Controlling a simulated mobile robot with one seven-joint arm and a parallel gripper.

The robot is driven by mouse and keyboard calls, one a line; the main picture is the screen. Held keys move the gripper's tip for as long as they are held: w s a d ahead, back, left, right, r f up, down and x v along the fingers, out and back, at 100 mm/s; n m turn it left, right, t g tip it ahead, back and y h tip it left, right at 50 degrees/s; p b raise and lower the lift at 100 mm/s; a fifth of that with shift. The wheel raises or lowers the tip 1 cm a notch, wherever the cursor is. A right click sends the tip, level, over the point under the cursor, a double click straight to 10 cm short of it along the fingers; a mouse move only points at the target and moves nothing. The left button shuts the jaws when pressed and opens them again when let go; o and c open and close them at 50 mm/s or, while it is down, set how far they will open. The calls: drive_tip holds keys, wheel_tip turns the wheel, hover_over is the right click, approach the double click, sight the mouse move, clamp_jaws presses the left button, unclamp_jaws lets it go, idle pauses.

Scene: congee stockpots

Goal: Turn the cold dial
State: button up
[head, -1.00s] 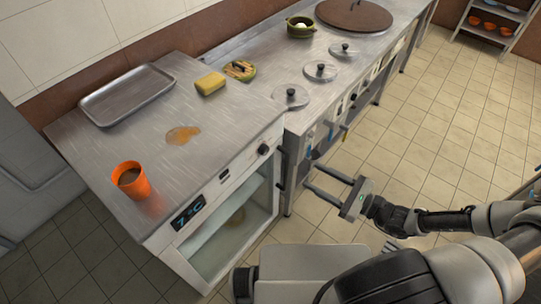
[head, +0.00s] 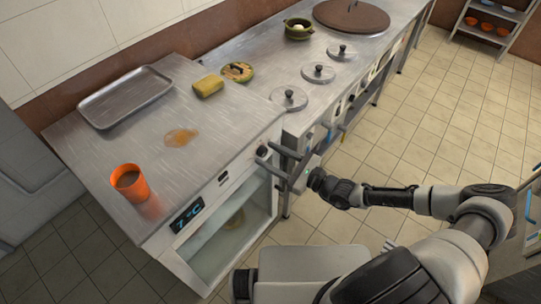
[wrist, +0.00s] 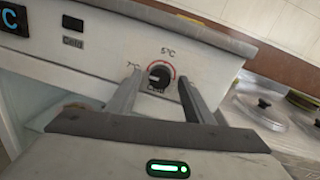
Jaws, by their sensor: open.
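The cold dial (wrist: 159,72) is a round black knob with a light pointer mark on the white front panel of the cold cabinet (head: 228,196). A red arc and the marks 7°C and 5°C surround it in the wrist view. In the head view the dial (head: 261,150) is small and partly crowded by my fingers. My gripper (wrist: 160,82) is open, with one finger to the left and one to the right of the dial. I cannot tell whether either finger touches it. The lit display (head: 187,215) seems to read 7°C.
A black switch (wrist: 72,23) sits left of the dial. On the steel top are a tray (head: 126,97), an orange cup (head: 130,183), a yellow sponge (head: 208,86) and a brown spill (head: 181,136). Round pot lids (head: 289,98) lie on the counter to the right.

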drive_tip(key=shift+a, duration=0.1)
drive_tip(key=c, duration=1)
drive_tip(key=shift+c, duration=0.2)
